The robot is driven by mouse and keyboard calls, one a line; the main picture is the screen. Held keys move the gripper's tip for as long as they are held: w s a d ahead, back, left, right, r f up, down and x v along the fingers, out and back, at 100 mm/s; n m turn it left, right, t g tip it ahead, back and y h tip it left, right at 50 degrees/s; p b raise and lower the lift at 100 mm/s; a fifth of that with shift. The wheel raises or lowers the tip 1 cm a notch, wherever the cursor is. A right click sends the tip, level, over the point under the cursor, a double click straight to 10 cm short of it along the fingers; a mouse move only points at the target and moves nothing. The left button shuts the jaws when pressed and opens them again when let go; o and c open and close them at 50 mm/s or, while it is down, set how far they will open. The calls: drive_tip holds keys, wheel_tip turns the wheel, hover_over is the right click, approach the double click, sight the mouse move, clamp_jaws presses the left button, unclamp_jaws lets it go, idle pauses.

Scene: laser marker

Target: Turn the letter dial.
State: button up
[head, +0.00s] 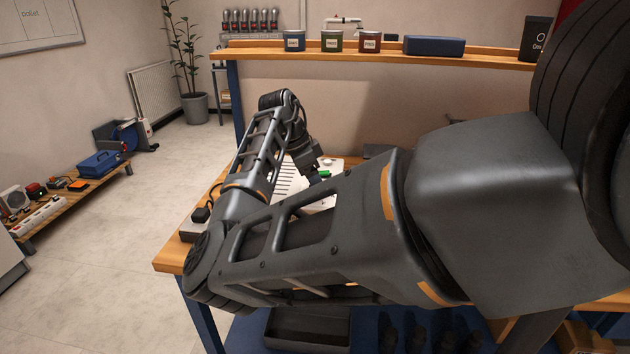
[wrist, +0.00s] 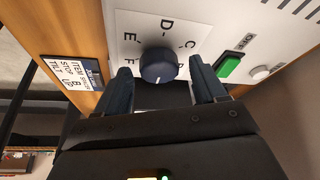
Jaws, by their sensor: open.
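The letter dial is a dark round knob (wrist: 158,66) on a white panel (wrist: 205,18) in the wrist view. Letters including C, D, E and F are printed around it. My gripper (wrist: 165,80) is open, with one finger on each side of the knob. I cannot tell whether either finger touches it. In the head view my gripper (head: 308,168) is over the workbench, and my own arm hides the dial and much of the machine (head: 290,185).
A green rocker switch (wrist: 230,66) and a round white button (wrist: 261,73) sit right of the dial. A printed label (wrist: 68,77) is at the left. The wooden workbench (head: 172,256) lies under my arm. A shelf (head: 260,52) with several tins stands behind.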

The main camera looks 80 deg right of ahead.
drive_tip(key=shift+f, duration=0.2)
drive_tip(key=shift+s, duration=0.1)
drive_tip(key=c, duration=1)
drive_tip(key=shift+r, duration=0.1)
